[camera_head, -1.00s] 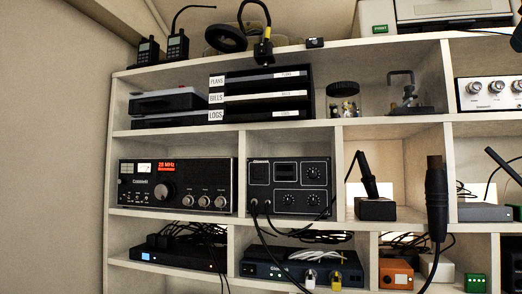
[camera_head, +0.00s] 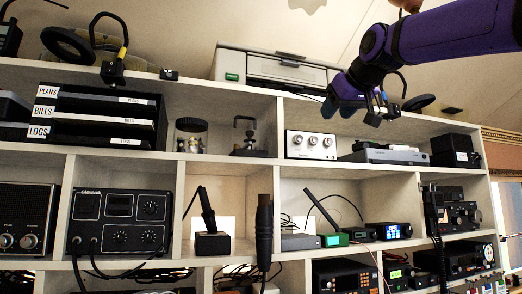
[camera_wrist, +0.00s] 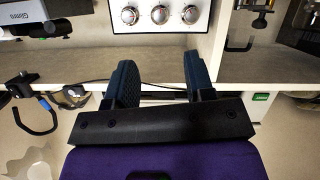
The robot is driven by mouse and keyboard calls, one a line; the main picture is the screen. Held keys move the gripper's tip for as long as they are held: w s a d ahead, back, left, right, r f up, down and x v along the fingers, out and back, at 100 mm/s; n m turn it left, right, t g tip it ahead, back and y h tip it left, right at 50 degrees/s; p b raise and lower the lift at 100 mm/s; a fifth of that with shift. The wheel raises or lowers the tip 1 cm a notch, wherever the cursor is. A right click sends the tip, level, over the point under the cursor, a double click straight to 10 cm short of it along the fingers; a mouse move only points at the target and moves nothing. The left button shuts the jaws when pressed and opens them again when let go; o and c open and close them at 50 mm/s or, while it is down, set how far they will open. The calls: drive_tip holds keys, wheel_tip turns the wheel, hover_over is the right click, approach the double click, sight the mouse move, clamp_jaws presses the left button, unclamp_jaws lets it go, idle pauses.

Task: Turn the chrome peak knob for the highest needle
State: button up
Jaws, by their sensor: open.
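A white box (camera_head: 290,147) with three chrome knobs (camera_head: 312,141) stands in the upper row of the cubbies. Its knobs also show at the top of the wrist view (camera_wrist: 160,14), red marks around them. At the left edge of the head view, a black radio (camera_head: 22,213) shows chrome knobs (camera_head: 28,241); the rest of it is out of frame. I cannot read which knob is the peak knob, and no needle is legible. My gripper (camera_head: 352,112) is raised in front of the top shelf, up and right of the white box. Its two blue fingers (camera_wrist: 159,62) are apart and empty.
A black microphone (camera_head: 264,230) hangs in front of the cubbies. A printer (camera_head: 270,70) stands on top. A grey flat device (camera_head: 385,154) lies right of the white box.

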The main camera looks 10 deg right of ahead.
sight(316, 140)
wheel_tip(316, 140, down, 5)
drive_tip(key=m+t+y, duration=0.1)
drive_tip(key=m+t, duration=0.1)
drive_tip(key=t, duration=0.2)
drive_tip(key=w, duration=0.3)
drive_tip(key=w+a, duration=0.1)
drive_tip(key=w, duration=0.6)
drive_tip(key=shift+w+a+r, duration=0.15)
drive_tip(key=shift+w+a, duration=0.05)
drive_tip(key=shift+a, duration=0.2)
drive_tip(key=shift+n, duration=0.3)
clamp_jaws()
